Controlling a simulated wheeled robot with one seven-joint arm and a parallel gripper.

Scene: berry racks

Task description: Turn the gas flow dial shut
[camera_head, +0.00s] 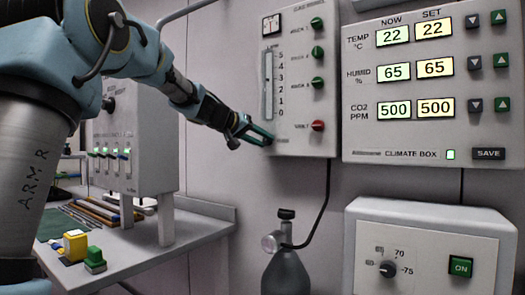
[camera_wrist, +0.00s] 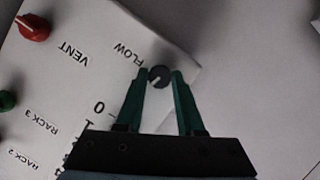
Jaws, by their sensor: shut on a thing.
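The flow dial (camera_wrist: 159,77) is a small dark round knob near the panel's corner in the wrist view, beside the printed word FLOW. A pale mark on it points down and left in that view. My gripper (camera_wrist: 160,73) has its two green fingers on either side of the dial and is shut on it. In the head view my gripper (camera_head: 264,139) reaches the lower left corner of the gas panel (camera_head: 303,140) and hides the dial. The panel's flow scale (camera_head: 268,85) runs from 0 to 5; its reading is unclear.
The red vent knob (camera_head: 317,126) and several green rack knobs (camera_head: 317,82) sit right of the scale. The climate box (camera_head: 432,140) hangs to the right. A gas bottle (camera_head: 286,275) stands below the panel, with a dark hose (camera_head: 328,190) running down to it.

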